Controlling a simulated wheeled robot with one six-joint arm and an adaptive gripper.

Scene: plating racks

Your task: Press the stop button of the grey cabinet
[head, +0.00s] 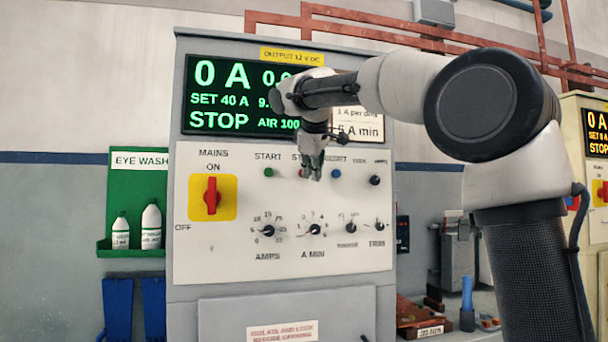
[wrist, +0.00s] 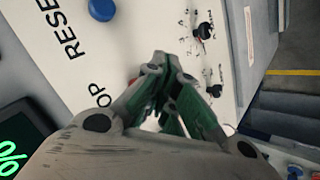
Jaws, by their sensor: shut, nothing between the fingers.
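The grey cabinet (head: 181,262) has a pale panel with a row of small buttons. The green start button (head: 268,172) is at left and the blue reset button (head: 336,173) at right; the blue one also shows in the wrist view (wrist: 102,9). Between them is the red stop button (head: 300,173), mostly covered by my gripper (head: 314,176). In the wrist view my gripper (wrist: 166,62) is shut and empty, pointing at the panel.
The lit display (head: 228,97) reads 0 A and STOP. A red mains switch (head: 212,195) on a yellow plate is at left. Several black knobs (head: 315,230) sit below the buttons. An eye wash shelf (head: 118,252) hangs left of the cabinet.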

